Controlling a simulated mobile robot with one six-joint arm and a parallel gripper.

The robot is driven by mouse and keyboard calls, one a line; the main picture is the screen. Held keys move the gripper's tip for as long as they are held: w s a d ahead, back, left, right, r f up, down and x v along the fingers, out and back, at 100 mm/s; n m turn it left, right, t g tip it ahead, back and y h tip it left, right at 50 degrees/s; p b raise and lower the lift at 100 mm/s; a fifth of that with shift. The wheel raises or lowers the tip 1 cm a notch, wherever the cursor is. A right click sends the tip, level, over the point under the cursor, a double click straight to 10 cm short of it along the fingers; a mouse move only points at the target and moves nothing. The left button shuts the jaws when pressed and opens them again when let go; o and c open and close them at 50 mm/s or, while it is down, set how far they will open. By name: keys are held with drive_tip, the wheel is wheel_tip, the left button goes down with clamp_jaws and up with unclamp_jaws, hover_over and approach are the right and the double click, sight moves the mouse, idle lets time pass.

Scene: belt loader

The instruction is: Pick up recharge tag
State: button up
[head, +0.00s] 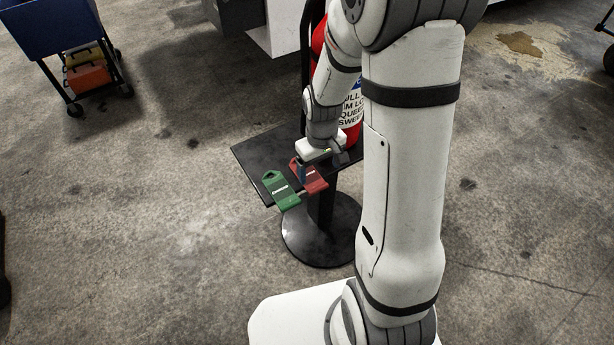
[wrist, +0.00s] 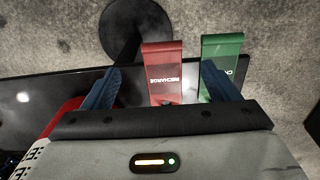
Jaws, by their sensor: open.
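The recharge tag (head: 312,176) is a flat red tag on a small black shelf (head: 262,150). In the wrist view the red tag (wrist: 161,62) shows the word RECHARGE and sticks out past the shelf edge. My gripper (wrist: 160,82) is open, with one blue finger on each side of the red tag in the picture. No contact shows. In the head view my gripper (head: 320,165) is over the shelf at the red tag and hides part of it. A green tag (head: 281,190) lies left of the red one; in the wrist view the green tag (wrist: 221,58) is partly behind the right finger.
A red fire extinguisher (head: 354,105) stands behind my gripper on the black stand. The stand's round base (head: 318,240) rests on the concrete floor. A blue cart (head: 52,28) is at the upper left. Open floor lies left of the shelf.

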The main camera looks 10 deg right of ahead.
sight(317, 187)
drive_tip(key=f, duration=0.3)
drive_tip(key=f+b, duration=0.1)
drive_tip(key=f, duration=0.3)
drive_tip(key=shift+w+a, duration=0.1)
drive_tip(key=shift+a, duration=0.1)
drive_tip(key=shift+r, duration=0.1)
drive_tip(key=shift+c, duration=0.3)
drive_tip(key=c, duration=1.1)
wheel_tip(317, 187, up, 10)
drive_tip(key=shift+p, duration=0.85)
